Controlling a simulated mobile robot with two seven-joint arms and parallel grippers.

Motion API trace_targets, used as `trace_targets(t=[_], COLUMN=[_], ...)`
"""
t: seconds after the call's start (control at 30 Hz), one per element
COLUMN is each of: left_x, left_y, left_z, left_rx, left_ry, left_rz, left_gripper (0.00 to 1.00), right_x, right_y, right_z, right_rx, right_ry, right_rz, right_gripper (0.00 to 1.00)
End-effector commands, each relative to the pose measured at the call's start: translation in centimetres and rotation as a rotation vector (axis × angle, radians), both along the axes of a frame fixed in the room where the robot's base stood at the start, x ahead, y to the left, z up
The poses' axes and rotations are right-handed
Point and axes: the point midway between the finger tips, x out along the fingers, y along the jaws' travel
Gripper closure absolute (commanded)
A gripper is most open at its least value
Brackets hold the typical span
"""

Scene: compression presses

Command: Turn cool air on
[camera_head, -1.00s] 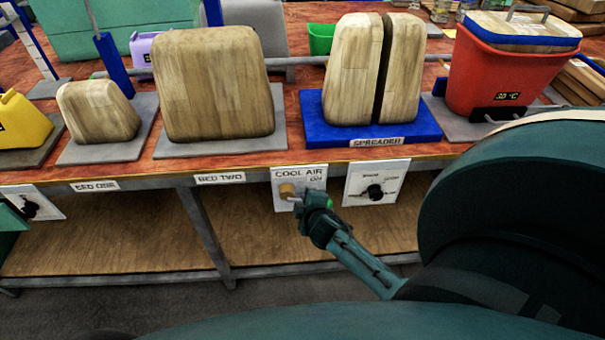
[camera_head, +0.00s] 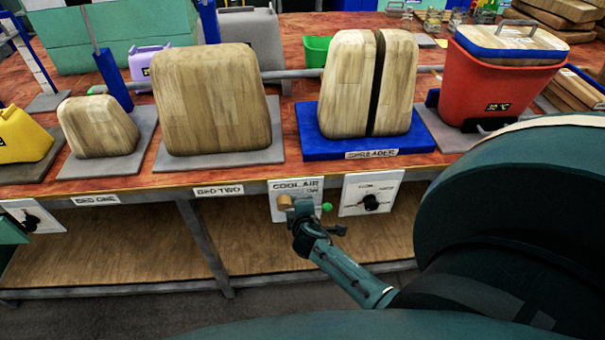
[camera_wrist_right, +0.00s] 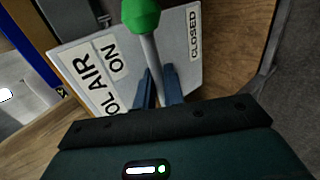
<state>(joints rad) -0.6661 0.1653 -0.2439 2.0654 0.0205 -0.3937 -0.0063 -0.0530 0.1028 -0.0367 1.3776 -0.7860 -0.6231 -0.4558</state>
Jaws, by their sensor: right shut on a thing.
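The COOL AIR panel (camera_head: 290,190) is a white plate on the front edge of the bench. A brass valve body (camera_head: 284,201) is mounted on it. A lever with a green knob (camera_head: 327,208) points right in the head view. My right gripper (camera_head: 303,208) is at the panel. In the right wrist view, its blue fingers (camera_wrist_right: 159,90) are shut on the grey lever shaft (camera_wrist_right: 151,55), below the green knob (camera_wrist_right: 141,15). The lever lies between the ON and CLOSED labels there.
A white panel with a black dial (camera_head: 371,198) is just right of the COOL AIR panel. Above are wooden blocks (camera_head: 212,100), a blue spreader base (camera_head: 343,149) and a red bin (camera_head: 492,90). A wooden shelf (camera_head: 110,262) lies below the bench top.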

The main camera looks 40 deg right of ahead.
Motion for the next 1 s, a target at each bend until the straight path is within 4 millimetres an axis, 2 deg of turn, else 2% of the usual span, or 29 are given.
trace_targets(t=[0.1,0.13,0.3,0.67,0.77,1.0], left_x=[0.0,0.0,0.0,0.0,0.0,-0.3], left_y=[0.0,0.0,0.0,0.0,0.0,0.3], left_z=[0.0,0.0,0.0,0.2,0.5,0.2], left_rx=[0.000,0.000,0.000,0.000,0.001,0.009], left_ry=[0.000,0.000,0.000,0.000,0.002,0.022], left_rz=[0.000,0.000,0.000,0.000,0.001,0.007], left_gripper=[0.51,0.51,0.51,0.51,0.51,0.51], right_x=[0.1,0.1,0.0,-0.6,-1.6,-5.5], right_y=[-0.1,-0.1,-0.1,0.4,1.0,3.4], right_z=[0.1,0.1,0.1,0.5,1.4,4.3], right_rx=[-0.004,-0.003,-0.002,0.000,0.001,0.002], right_ry=[0.000,0.000,-0.001,0.000,-0.001,0.000], right_rz=[0.000,-0.001,0.000,0.000,0.002,0.000], right_gripper=[1.00,0.87,0.73,0.73,0.73,0.73])
